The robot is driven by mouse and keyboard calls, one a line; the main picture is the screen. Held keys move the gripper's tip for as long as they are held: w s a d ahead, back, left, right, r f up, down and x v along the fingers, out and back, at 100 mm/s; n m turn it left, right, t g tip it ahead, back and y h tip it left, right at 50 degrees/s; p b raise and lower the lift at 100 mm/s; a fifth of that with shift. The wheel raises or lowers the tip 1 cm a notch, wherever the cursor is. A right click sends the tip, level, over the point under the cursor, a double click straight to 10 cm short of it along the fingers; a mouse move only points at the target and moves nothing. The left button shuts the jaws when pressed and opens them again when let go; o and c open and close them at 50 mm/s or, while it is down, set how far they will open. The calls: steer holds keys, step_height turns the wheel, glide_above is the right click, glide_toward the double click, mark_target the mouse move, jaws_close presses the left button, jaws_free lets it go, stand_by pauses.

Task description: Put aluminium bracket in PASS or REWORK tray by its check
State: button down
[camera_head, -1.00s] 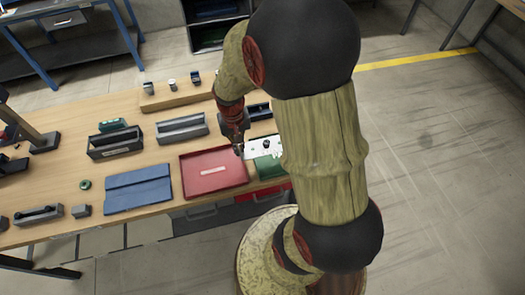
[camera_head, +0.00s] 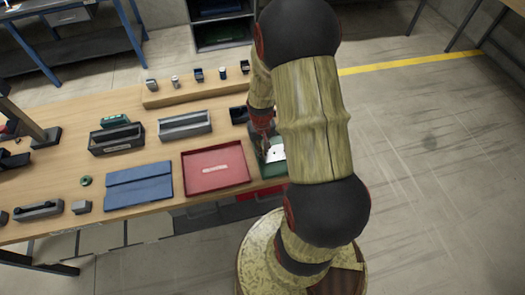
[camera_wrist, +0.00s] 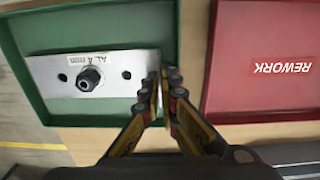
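The aluminium bracket (camera_wrist: 115,73) is a silver plate with an "AL 4" label, a black round fitting and two dark holes. In the head view the bracket (camera_head: 276,154) shows partly beside my arm. It is over or in the green tray (camera_wrist: 100,12); I cannot tell if it touches the floor. The green tray (camera_head: 270,171) is partly hidden by my arm in the head view. My gripper (camera_wrist: 165,78) is nearly closed, with its fingertips at the bracket's right end, apparently pinching it. The red tray (camera_wrist: 220,60), labelled REWORK, is empty; it also shows in the head view (camera_head: 246,180).
A blue folded cloth or mat (camera_head: 138,187) lies left of the red tray. Grey bins (camera_head: 185,125) stand behind. A wooden riser (camera_head: 195,91) with several small parts runs along the back. My arm covers the table's right end.

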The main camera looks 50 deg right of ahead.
steer(key=shift+f+b, duration=0.3)
steer(key=shift+f, duration=0.05)
steer(key=shift+f, duration=0.15)
steer(key=c, duration=2.3)
jaws_free()
